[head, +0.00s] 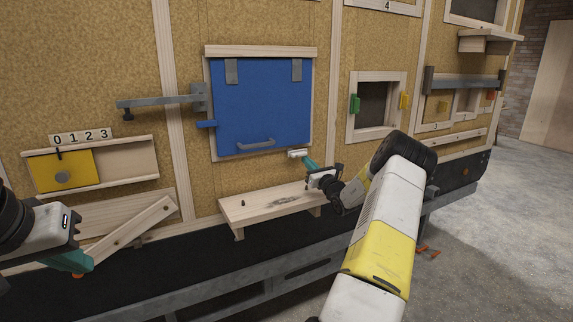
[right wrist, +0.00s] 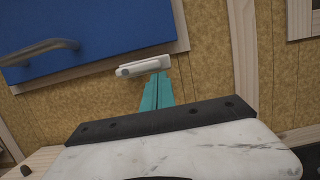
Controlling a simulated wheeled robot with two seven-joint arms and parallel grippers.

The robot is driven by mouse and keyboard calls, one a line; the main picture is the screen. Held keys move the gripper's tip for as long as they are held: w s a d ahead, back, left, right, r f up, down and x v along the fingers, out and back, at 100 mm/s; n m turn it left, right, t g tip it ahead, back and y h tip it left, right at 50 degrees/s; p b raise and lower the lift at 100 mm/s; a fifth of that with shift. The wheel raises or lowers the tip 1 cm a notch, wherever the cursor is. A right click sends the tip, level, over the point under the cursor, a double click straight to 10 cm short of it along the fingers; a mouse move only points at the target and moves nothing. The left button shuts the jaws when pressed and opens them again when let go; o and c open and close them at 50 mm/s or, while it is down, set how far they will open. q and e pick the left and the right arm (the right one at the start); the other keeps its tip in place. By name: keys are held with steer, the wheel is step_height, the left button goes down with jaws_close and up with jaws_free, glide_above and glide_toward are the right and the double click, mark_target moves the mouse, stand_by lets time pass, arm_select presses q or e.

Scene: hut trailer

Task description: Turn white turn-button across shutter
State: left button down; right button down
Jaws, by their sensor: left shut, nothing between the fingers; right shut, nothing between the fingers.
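The white turn-button (head: 297,153) lies roughly level just below the lower right edge of the blue shutter (head: 262,105), which hangs closed. In the right wrist view the turn-button (right wrist: 145,66) shows a grey pivot near its left end and lies below the shutter (right wrist: 90,28), not across it. My right gripper (head: 306,160) is shut and empty, its teal fingertips (right wrist: 158,76) at the underside of the button's right half. I cannot tell whether they touch it. My left gripper (head: 82,266) is shut and empty at the lower left, far from the shutter.
A wooden shelf (head: 262,206) juts out below the shutter. A grey handle (head: 256,145) sticks out from the shutter. A framed opening (head: 374,104) with green and yellow buttons is to the right.

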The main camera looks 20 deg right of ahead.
steer(key=shift+d+r+n+y, duration=0.15)
steer(key=shift+r+n+y, duration=0.2)
steer(key=shift+n, duration=0.55)
step_height(320, 180, up, 5)
steer(key=n+y, duration=0.1)
steer(key=n, duration=0.3)
steer(key=n+g+y, duration=0.1)
steer(key=n, duration=0.3)
steer(key=n+g+y, duration=0.1)
steer(key=n, duration=0.3)
steer(key=shift+f+n+y, duration=0.2)
steer(key=shift+n+y, duration=0.05)
steer(key=shift+n, duration=0.05)
steer(key=n, duration=0.2)
steer(key=a+r+n+g, duration=0.1)
steer(key=shift+n, duration=0.4)
steer(key=shift+s, duration=0.1)
